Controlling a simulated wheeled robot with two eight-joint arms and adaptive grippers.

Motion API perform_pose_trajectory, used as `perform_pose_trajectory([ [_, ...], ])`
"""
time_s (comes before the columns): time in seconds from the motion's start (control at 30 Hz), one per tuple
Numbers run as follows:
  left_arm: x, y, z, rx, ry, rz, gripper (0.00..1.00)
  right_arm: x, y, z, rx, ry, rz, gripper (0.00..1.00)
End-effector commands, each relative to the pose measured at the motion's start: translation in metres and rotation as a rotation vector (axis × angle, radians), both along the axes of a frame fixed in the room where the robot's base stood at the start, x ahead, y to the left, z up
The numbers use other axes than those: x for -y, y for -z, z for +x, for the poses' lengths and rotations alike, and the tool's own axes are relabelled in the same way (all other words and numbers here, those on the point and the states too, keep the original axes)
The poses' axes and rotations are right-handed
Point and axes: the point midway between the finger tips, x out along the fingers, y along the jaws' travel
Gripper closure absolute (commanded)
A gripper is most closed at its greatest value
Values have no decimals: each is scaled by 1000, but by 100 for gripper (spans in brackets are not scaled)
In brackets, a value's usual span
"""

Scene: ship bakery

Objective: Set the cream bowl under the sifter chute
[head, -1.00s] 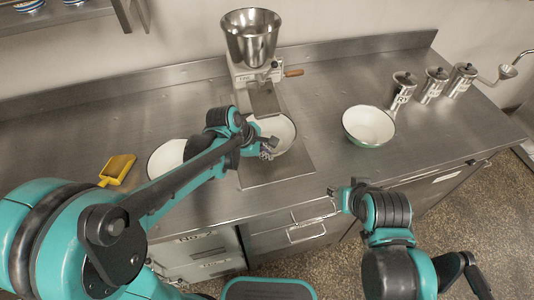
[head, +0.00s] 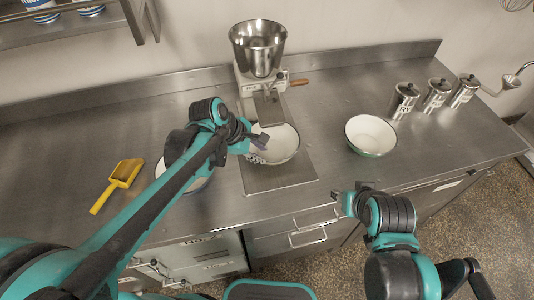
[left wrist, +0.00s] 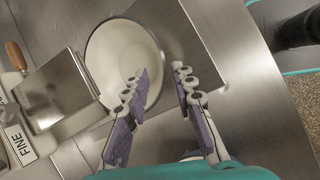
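A cream bowl (head: 284,146) stands upright on the flat steel plate (head: 280,183) in front of the sifter (head: 258,50). The lower end of the sifter chute (head: 268,110) overlaps the bowl's back rim in the head view. In the left wrist view the chute (left wrist: 62,92) covers part of the bowl's (left wrist: 110,55) left side. My left gripper (head: 262,143) is at the bowl's left side; its fingers (left wrist: 160,72) are apart, one over the bowl's inside and one outside its rim. I see no clear grip. My right gripper (head: 337,204) is before the counter's front edge, fingers unclear.
A second bowl (head: 203,184) is partly hidden behind my left arm. A green-sided bowl (head: 371,136) stands to the right. A yellow scoop (head: 122,179) lies at left, and lidded canisters (head: 404,100) stand at back right. Counter between the plate and green-sided bowl is clear.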

Motion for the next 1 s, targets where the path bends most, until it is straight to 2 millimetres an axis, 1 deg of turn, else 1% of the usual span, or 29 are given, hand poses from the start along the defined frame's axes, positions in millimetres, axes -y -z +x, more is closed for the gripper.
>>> perform_pose_trajectory([
  [0.03, -4, -10, -3, 0, -2, -1, 74, 0, -5, 0, 0, 0, 0, 60],
  [0.17, -10, -23, -7, 0, 0, 0, 74, 0, -9, 0, 0, 0, 0, 60],
  [0.37, -14, -28, -11, 9, 12, 9, 74, 0, -10, 0, 0, 0, 0, 60],
  [0.47, -23, -30, -22, 73, 99, 74, 74, 0, -10, 0, 0, 0, 0, 60],
  [0.57, -42, -33, -45, 200, 286, 220, 74, 0, -10, 0, 0, 0, 0, 60],
  [0.7, -75, -32, -82, 383, 642, 508, 74, 0, -10, 0, 0, 0, 0, 60],
  [0.8, -94, -28, -103, 470, 884, 702, 74, 0, -10, 0, 0, 0, 0, 60],
  [0.9, -108, -24, -118, 517, 1071, 853, 74, 0, -10, 0, 0, 0, 0, 60],
  [1.0, -116, -21, -125, 537, 1188, 944, 74, 0, -10, 0, 0, 0, 0, 60],
])
